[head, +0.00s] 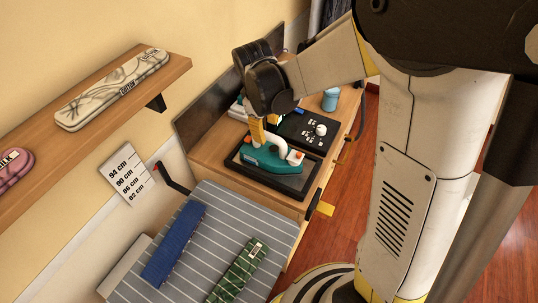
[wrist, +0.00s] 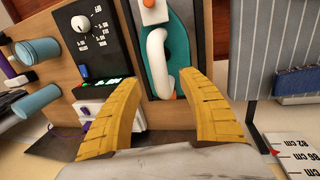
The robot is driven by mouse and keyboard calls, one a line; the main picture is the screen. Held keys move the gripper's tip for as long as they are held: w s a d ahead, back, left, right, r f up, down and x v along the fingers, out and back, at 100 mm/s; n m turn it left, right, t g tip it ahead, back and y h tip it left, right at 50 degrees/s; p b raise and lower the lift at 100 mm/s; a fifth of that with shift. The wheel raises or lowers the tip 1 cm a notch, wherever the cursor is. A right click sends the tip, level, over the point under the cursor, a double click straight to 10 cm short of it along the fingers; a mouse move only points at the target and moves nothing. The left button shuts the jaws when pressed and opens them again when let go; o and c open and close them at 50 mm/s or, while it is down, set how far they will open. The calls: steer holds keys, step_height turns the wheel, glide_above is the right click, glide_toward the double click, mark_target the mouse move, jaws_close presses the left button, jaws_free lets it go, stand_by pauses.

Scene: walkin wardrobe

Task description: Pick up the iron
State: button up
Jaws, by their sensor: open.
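The iron (head: 268,162) has a teal body and a white handle with orange parts. It lies on a dark rectangular rest (head: 292,187) on the wooden cabinet top. In the wrist view the iron (wrist: 181,42) is at the top middle, and its white handle (wrist: 153,62) ends between and just beyond my fingertips. My gripper (wrist: 160,80) is open, with its two yellow fingers on either side of the handle end. In the head view my gripper (head: 260,130) is just above the back left end of the iron. I cannot tell if the fingers touch it.
A black control panel (head: 300,132) with a white knob is beside the rest. Blue cylinders (wrist: 37,102) stand beyond it. A striped ironing board (head: 213,235) with a blue folded cloth (head: 174,244) and a green one (head: 238,270) is in front. A shelf (head: 100,100) juts from the left wall.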

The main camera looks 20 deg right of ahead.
mark_target(268, 134)
steer(key=f, duration=0.2)
steer(key=d+f+b, duration=0.1)
steer(key=f, duration=0.1)
steer(key=shift+w+f+b, duration=0.2)
steer(key=shift+f+b, duration=0.1)
jaws_close()
steer(key=shift+a, duration=0.1)
steer(key=shift+r, duration=0.15)
